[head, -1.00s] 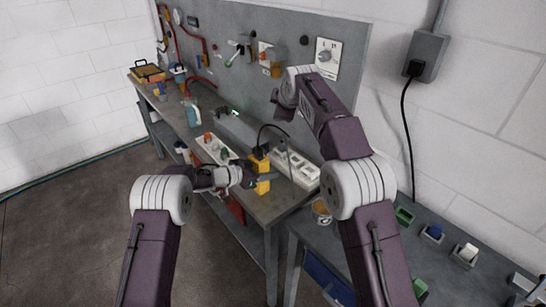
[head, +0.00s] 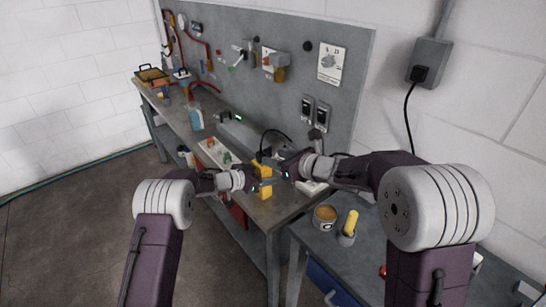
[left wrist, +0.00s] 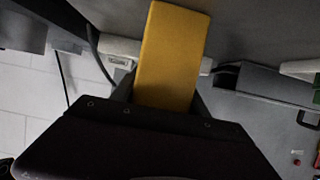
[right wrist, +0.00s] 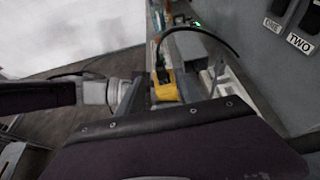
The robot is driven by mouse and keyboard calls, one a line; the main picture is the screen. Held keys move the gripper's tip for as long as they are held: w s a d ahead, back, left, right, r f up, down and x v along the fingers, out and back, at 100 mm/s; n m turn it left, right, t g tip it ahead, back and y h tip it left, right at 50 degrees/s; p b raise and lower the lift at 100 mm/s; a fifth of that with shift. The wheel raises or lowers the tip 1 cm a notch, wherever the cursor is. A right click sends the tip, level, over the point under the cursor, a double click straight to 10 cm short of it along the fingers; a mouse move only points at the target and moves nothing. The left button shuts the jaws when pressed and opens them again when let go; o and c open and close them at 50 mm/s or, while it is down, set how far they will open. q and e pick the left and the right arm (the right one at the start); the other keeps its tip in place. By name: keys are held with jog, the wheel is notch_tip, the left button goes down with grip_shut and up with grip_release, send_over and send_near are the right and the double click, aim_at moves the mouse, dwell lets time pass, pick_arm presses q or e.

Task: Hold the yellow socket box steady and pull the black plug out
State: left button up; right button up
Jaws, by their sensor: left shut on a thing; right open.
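The yellow socket box (head: 265,189) stands upright near the front end of the long workbench. My left gripper (head: 252,182) is shut on it from the left, and the box fills the space between the fingers in the left wrist view (left wrist: 170,55). The black plug (right wrist: 162,72) is at the top of the box in the right wrist view, with its black cable arching up and away to the right. My right gripper (head: 280,171) is open, close to the right of the box top. In the head view it partly covers the box and plug. I cannot tell whether it touches the plug.
A white power strip (head: 312,186) lies behind my right gripper. A white tray (head: 213,152) with coloured items lies left of the box. The grey pegboard wall (head: 290,95) rises behind. A tin (head: 325,217) and a yellow-handled tool (head: 350,224) stand on the nearer right-hand bench.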

jog(key=x, duration=1.1)
jog(key=shift+w+a+f, duration=0.2)
jog(key=shift+w+a, duration=0.05)
jog(key=shift+w, duration=0.05)
grip_shut()
jog(key=shift+r, duration=1.55)
jog(key=shift+r, duration=0.1)
jog(key=shift+r, duration=1.4)
